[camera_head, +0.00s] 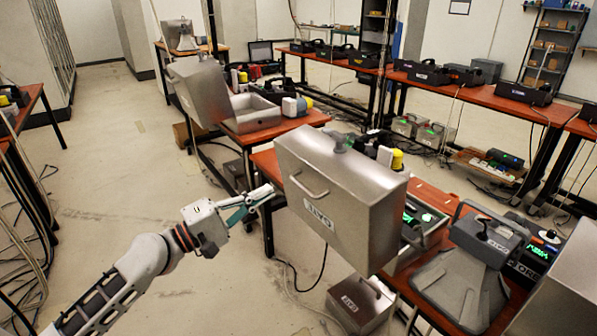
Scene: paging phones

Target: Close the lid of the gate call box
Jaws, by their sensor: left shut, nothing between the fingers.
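The gate call box appears to be the large brushed-metal case in the middle of the head view. Its lid (335,226) stands raised and open, with a handle and a label on the face toward me. Part of the box's base (418,252) shows behind and right of the lid, with green lit displays inside; the lid hides the rest. My left gripper (262,194) is shut and empty, just left of the lid. I cannot tell whether its tips touch the lid. My right gripper is not in view.
A grey horn speaker (463,280) stands right of the box on the orange table (268,163). Another open metal case (203,92) stands on a table behind. A smaller metal box (360,303) is below. Cables lie on the floor; open floor is at left.

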